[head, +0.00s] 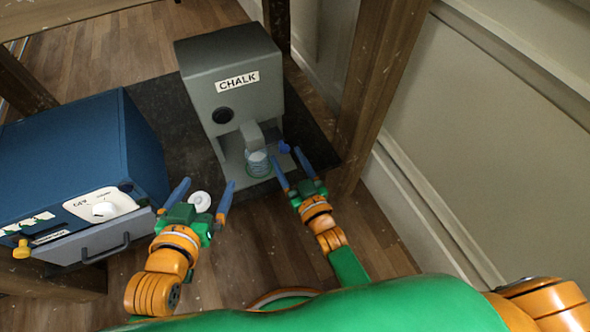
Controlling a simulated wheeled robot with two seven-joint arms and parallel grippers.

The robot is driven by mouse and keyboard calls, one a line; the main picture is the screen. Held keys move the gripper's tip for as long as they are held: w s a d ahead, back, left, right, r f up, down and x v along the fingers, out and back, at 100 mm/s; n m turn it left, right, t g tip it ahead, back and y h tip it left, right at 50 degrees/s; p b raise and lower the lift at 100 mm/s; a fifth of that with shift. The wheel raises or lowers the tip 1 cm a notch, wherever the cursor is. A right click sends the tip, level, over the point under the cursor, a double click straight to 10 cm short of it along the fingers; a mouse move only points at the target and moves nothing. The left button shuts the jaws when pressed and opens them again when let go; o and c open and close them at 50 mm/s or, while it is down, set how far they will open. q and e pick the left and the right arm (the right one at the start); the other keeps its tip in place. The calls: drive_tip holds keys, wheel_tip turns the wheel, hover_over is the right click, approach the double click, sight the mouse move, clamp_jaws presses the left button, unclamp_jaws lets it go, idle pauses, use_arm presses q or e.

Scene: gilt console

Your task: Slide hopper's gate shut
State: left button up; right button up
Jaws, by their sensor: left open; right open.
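The hopper (232,70) is a grey box labelled CHALK, with a round dark hole in its front and a short spout (251,134) below. A clear cup (258,164) with pale contents stands under the spout.
A blue cabinet (75,140) with a grey drawer front, handle and white dial stands at left. A white round piece (200,201) shows between my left fingers. A wooden post (362,80) rises right of the hopper. The dark mat (182,125) is bare between cabinet and hopper.

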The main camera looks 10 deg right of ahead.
use_arm(q)
drive_tip(key=s+a+f+g+y+p, duration=0.1)
drive_tip(key=s+a+f+g, duration=0.2)
drive_tip(key=s+f+g, duration=0.5)
drive_tip(key=s+f, duration=0.1)
drive_tip(key=s, duration=0.2)
drive_tip(key=shift+a+n+y+p, duration=0.2)
drive_tip(key=shift+n+y+p, duration=0.1)
drive_tip(key=shift+y+p, duration=0.1)
use_arm(e)
drive_tip(key=v, duration=0.5)
drive_tip(key=shift+s, duration=0.35)
use_arm(q)
drive_tip(key=shift+f, duration=0.1)
use_arm(e)
drive_tip(key=shift+d, duration=0.1)
